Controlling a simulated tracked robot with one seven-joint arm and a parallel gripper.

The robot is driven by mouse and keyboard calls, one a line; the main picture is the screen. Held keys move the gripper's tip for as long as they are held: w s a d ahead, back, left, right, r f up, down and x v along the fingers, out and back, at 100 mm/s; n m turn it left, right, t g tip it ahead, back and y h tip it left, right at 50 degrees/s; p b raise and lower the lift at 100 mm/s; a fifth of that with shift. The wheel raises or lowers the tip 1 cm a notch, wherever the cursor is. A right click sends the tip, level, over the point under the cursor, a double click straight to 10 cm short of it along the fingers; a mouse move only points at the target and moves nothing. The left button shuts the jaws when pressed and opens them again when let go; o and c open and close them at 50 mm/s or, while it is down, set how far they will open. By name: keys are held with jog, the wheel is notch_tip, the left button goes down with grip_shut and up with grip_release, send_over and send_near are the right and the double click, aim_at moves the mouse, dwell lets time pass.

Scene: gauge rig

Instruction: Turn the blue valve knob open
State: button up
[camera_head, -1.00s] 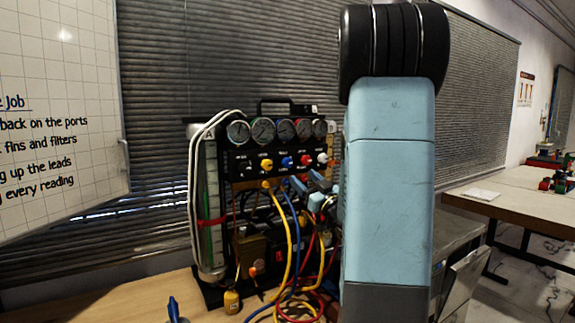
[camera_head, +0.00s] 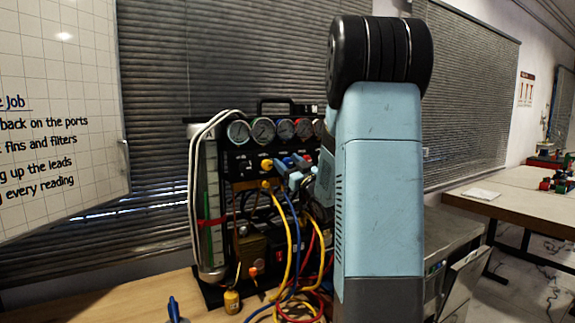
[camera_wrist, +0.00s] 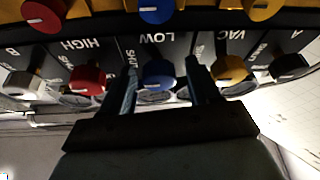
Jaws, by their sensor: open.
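The blue valve knob (camera_wrist: 158,74) sits on the black panel under the LOW label, seen upside down in the wrist view. My gripper (camera_wrist: 161,62) is open, with one finger on each side of this knob. I cannot tell whether either finger touches it. A red knob (camera_wrist: 88,80) by HIGH and a yellow knob (camera_wrist: 229,70) by VAC flank it, just outside the fingers. In the head view, my gripper (camera_head: 287,171) is at the front of the panel, and my arm hides its right part.
Gauges (camera_head: 263,130) line the top of the rig. Yellow, blue and red hoses (camera_head: 290,235) hang below the knobs. A black knob (camera_wrist: 289,66) is at the right in the wrist view. The wooden bench (camera_head: 135,300) is mostly clear at left.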

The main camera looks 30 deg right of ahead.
jog(key=c, duration=1)
jog(key=shift+a, duration=0.15)
jog(key=shift+c, duration=0.2)
